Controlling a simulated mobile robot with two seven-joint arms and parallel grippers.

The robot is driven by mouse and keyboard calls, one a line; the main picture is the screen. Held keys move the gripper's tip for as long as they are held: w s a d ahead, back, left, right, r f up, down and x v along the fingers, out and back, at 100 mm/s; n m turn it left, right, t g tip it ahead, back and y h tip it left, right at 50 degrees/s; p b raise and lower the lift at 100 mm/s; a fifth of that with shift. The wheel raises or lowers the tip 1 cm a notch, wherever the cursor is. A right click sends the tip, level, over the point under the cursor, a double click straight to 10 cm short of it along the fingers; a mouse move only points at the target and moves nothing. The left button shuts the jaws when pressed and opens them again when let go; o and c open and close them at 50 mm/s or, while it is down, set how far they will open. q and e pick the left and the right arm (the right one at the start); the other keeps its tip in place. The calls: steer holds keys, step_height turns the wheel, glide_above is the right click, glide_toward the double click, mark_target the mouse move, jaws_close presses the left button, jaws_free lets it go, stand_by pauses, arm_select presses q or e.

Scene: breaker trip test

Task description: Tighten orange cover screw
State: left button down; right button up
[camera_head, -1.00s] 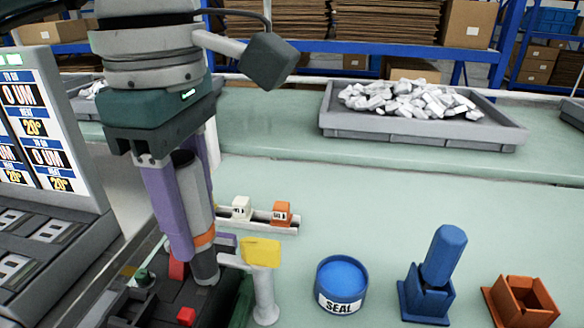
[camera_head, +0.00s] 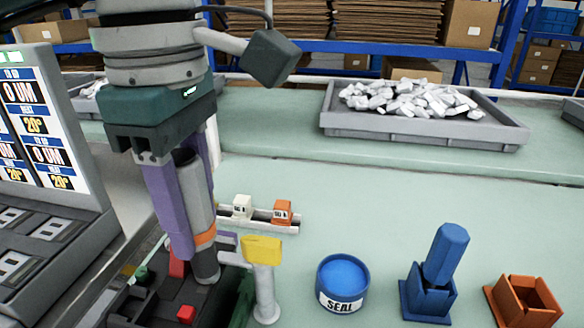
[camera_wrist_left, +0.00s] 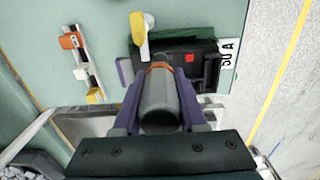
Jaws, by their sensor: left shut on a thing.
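My left gripper (camera_head: 185,195) is shut on a grey cylindrical screwdriver (camera_head: 201,200) with an orange band, held upright between its purple fingers. The tool's lower end is over the black breaker unit (camera_head: 160,298), which carries red blocks. In the left wrist view the tool (camera_wrist_left: 160,105) points down at the breaker (camera_wrist_left: 203,72); its tip and the screw under it are hidden. I cannot make out the orange cover screw. My right gripper is not in view.
A yellow-topped white post (camera_head: 264,282) stands just right of the breaker. A rail with white and orange blocks (camera_head: 282,211), a blue SEAL tub (camera_head: 341,285), a blue holder (camera_head: 428,295) and an orange holder (camera_head: 522,300) stand on the bench. A grey display panel (camera_head: 50,150) is at the left.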

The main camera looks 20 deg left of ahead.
mark_target(178, 159)
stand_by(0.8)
arm_select(q)
steer(key=shift+r, duration=0.1)
steer(key=shift+r+p, duration=1.75)
steer(key=shift+r, duration=1.2)
